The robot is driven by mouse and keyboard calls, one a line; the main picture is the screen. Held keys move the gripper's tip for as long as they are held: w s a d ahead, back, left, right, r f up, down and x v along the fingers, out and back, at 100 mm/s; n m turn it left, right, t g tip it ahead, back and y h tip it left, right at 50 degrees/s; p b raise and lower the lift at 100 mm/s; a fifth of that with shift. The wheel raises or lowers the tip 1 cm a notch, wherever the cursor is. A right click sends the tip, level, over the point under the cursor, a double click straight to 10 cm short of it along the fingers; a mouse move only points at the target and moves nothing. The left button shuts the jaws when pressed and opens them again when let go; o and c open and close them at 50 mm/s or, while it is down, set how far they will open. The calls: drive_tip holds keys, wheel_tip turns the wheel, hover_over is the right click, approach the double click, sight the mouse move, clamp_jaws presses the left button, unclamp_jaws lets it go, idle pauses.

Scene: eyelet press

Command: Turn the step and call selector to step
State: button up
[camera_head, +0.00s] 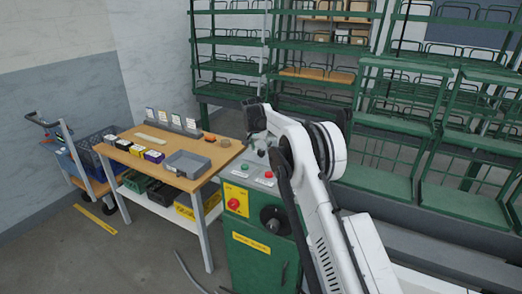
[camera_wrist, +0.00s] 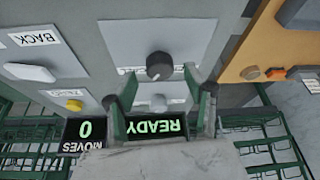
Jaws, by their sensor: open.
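A dark round selector knob (camera_wrist: 159,66) with a light pointer mark sits on a pale plate in the wrist view. Lettering on the plate beside it is too small and partly covered to read, so I cannot tell which position it points to. My gripper (camera_wrist: 160,94) is open, its two fingers apart just below the knob in the picture, not closed on it. In the head view the end of my arm is over the console top (camera_head: 252,176), and the selector cannot be made out there.
An upside-down READY display (camera_wrist: 156,128) and a MOVES counter showing 0 (camera_wrist: 85,130) are near the fingers. A yellow button (camera_wrist: 74,104) and a white lever (camera_wrist: 30,72) lie left. A red button (camera_head: 234,204) and black handwheel (camera_head: 272,220) are on the console front. A wooden table (camera_head: 225,152) adjoins.

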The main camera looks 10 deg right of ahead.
drive_tip(key=shift+x, duration=1.1)
drive_tip(key=c, duration=1.1)
